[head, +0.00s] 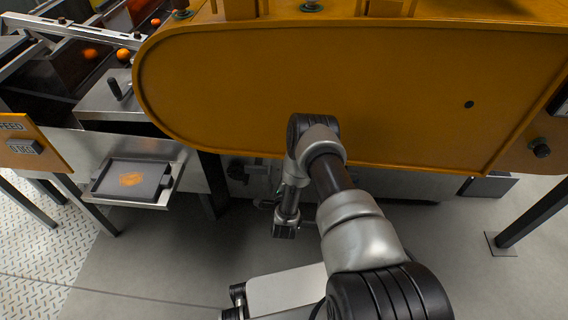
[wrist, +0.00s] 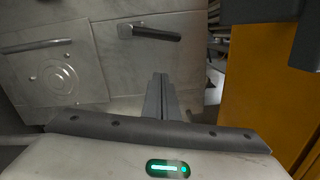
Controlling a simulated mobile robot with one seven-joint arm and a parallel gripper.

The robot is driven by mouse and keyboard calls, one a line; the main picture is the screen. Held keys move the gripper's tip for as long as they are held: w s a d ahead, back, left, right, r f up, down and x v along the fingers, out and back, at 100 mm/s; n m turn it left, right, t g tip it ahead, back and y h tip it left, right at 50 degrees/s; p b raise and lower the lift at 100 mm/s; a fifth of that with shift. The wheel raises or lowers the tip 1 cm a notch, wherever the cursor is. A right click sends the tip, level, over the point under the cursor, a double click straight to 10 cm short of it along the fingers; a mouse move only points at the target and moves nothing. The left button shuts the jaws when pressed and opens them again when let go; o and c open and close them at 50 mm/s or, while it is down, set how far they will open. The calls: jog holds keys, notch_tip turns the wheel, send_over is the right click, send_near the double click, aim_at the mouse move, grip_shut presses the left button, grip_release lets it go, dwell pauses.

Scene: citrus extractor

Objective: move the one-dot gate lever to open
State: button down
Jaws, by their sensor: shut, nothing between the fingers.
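My gripper (wrist: 160,77) is shut and empty, with its two fingers together in the middle of the wrist view. A dark grey bar-shaped lever (wrist: 155,35) lies beyond the fingertips, on a pale metal panel (wrist: 110,65). It runs roughly sideways from a pivot or mount at its left end, and a visible gap separates it from the fingers. I cannot make out any dot marks, so I cannot tell whether this is the one-dot gate lever. In the head view my arm reaches down in front of the orange housing, and the fingers are not clear there.
A round cover plate (wrist: 55,78) is on the panel's left. The large orange housing (head: 350,90) overhangs the work area; an orange panel (wrist: 260,80) stands close on the right in the wrist view. A tray (head: 133,180) sticks out at left. The floor (head: 150,260) in front is clear.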

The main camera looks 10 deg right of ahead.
jog(key=w+a+r+b, duration=0.1)
jog(key=w+b, duration=0.1)
jog(key=w, duration=0.6)
jog(key=shift+w+a, duration=0.25)
jog(key=shift+a, duration=0.1)
